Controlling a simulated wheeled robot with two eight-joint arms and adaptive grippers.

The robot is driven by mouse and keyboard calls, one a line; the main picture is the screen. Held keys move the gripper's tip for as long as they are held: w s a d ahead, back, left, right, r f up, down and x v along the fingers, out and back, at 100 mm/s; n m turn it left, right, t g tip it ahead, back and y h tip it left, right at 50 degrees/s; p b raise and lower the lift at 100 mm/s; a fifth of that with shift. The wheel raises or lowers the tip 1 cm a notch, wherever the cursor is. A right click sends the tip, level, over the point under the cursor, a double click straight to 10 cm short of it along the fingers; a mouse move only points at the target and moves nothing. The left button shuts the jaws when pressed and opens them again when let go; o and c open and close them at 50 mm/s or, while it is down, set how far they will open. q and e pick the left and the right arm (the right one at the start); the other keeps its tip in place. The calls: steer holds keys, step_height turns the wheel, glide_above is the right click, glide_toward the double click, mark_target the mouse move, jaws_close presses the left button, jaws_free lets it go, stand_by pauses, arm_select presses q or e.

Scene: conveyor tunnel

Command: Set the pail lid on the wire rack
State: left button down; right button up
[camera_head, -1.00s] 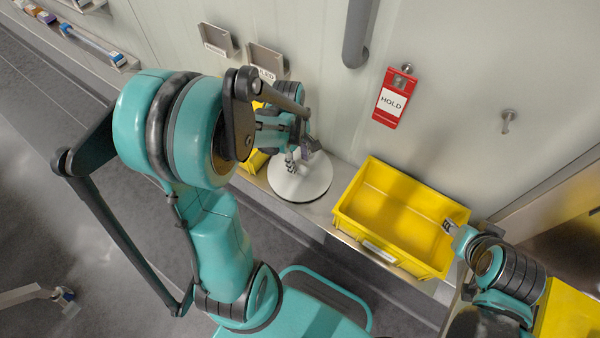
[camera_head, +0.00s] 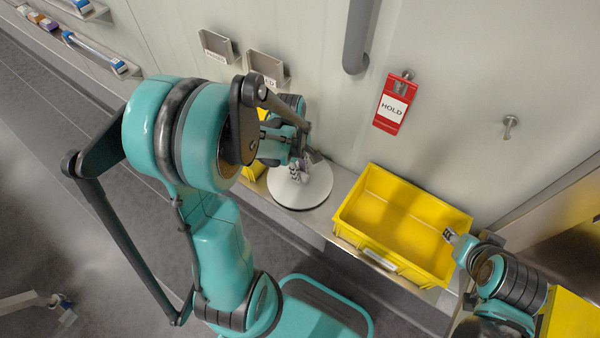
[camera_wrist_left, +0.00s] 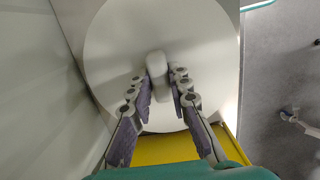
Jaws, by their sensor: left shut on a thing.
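The pail lid is a round white disc (camera_head: 300,192) on or just above the ledge, left of a yellow bin, in the head view. My left gripper (camera_head: 298,172) is over it, fingers pointing down, shut on its knob. In the left wrist view the lid (camera_wrist_left: 110,65) fills the middle, and its pale knob (camera_wrist_left: 156,66) sits between the fingertips of my left gripper (camera_wrist_left: 160,86). I cannot tell whether the lid touches the ledge. My right gripper (camera_head: 449,235) is at the right wall of the yellow bin; its opening is unclear. I cannot make out a wire rack.
The empty yellow bin (camera_head: 440,268) stands on the metal ledge (camera_head: 342,180). Another yellow bin is partly hidden behind my left gripper. A red HOLD tag (camera_head: 392,104), a hook (camera_head: 509,124), a grey pipe (camera_head: 358,40) and small label holders (camera_head: 267,66) are on the wall.

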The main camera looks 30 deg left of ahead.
arm_select(q)
steer(key=shift+s+r, duration=0.15)
steer(key=shift+r, duration=0.2)
step_height(320, 180, up, 7)
steer(key=p, duration=0.4)
steer(key=s+a+f+p, duration=0.1)
steer(key=s+p, duration=0.1)
steer(key=s, duration=1.7)
steer(key=shift+s+a+p, duration=0.25)
steer(key=shift+s+p, duration=0.1)
steer(key=shift+s, duration=0.05)
